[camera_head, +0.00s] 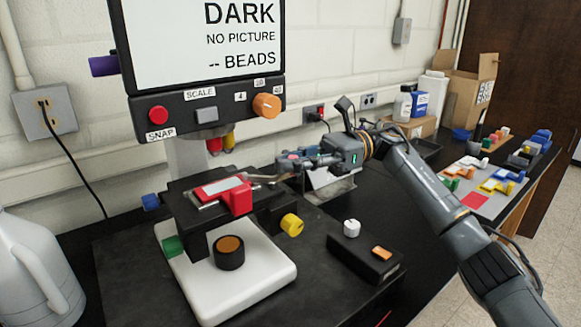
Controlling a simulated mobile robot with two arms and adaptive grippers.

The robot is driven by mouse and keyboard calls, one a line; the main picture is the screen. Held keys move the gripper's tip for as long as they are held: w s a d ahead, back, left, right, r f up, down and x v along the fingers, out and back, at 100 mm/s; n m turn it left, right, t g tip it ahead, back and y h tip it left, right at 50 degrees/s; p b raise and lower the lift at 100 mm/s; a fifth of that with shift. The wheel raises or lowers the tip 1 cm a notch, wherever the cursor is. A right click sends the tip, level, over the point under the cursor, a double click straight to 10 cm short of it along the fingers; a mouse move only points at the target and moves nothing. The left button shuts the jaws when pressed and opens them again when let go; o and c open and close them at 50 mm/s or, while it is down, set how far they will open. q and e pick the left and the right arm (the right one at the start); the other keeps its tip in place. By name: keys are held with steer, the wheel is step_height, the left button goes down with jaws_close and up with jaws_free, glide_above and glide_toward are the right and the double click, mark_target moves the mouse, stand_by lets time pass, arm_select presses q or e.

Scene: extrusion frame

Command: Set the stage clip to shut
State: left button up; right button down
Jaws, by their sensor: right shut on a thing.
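A microscope-like device stands on the black bench, with a black stage (190,213) above a white base (254,278). On the stage lies a red and white slide (215,187), with a red block (238,199) at its front right. A thin curved metal piece, which looks like the stage clip (262,179), reaches from the stage's right side toward my right gripper (283,169). My right gripper comes in from the right and is shut on the end of this clip. The fingertips are small here, so the exact contact is hard to see. My left gripper is out of view.
A screen (205,40) reading "DARK NO PICTURE" hangs above the stage. A yellow knob (291,225) sits below my right gripper. A black box (364,263) with white and orange controls stands at the front right. A white jug (35,275) is at far left.

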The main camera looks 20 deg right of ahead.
stand_by(0.3)
steer(key=c, duration=1.3)
jaws_free()
steer(key=shift+w+d, duration=0.1)
steer(key=shift+d, duration=0.05)
steer(key=d, duration=0.4)
steer(key=w+d, duration=0.1)
steer(key=d, duration=0.2)
steer(key=w+d, duration=0.1)
steer(key=d, duration=0.3)
steer(key=shift+d, duration=0.3)
